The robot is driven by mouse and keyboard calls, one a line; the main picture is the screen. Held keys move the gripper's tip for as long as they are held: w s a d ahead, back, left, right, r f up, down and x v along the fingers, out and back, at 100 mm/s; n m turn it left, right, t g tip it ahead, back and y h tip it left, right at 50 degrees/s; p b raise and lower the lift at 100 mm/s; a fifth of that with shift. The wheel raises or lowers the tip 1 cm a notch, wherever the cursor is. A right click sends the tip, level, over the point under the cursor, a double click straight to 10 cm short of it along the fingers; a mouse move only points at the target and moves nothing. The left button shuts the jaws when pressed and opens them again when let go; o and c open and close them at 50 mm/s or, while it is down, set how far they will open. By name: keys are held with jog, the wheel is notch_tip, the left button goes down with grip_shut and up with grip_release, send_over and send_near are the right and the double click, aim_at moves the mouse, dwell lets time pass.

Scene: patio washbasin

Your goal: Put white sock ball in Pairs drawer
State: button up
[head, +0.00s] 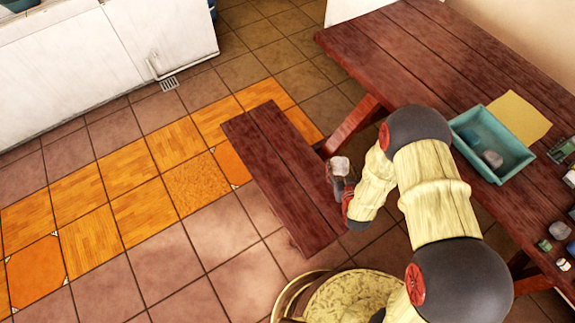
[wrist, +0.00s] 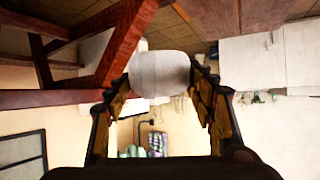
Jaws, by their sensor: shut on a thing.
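The white sock ball (head: 340,165) is held at the end of my arm, in the air over the dark wooden bench. It also shows in the wrist view (wrist: 159,74), between the two fingertips at the upper middle. My gripper (wrist: 158,82) is shut on it, with a finger on each side. In the head view, my gripper (head: 341,180) is small and partly covered by the ball and my wrist. I see no drawer that I can name as Pairs in either view.
A teal tray (head: 515,167) with a grey and a pale ball stands on the wooden table (head: 405,55), beside a yellow sheet (head: 517,117). Small items crowd the table's right end. A round basket-like thing (head: 350,300) is below my arm. Tiled floor at left is clear.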

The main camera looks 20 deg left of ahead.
jog(key=s+a+f+n+g+y+p, duration=0.1)
jog(key=s+a+f+n+y+p, duration=0.15)
jog(key=s+a+f, duration=0.55)
jog(key=b, duration=0.4)
send_over(300, 176)
jog(key=s, duration=0.1)
jog(key=f, duration=0.9)
jog(key=shift+d, duration=0.35)
jog(key=shift+w+a+f, duration=0.3)
jog(key=shift+w+f, duration=0.1)
jog(key=shift+f, duration=0.2)
jog(key=shift+w+a+f+b, duration=0.15)
jog(key=shift+f+b, duration=0.6)
jog(key=shift+f, duration=0.95)
jog(key=shift+f, duration=0.1)
jog(key=shift+f, duration=0.1)
jog(key=o, duration=1.1)
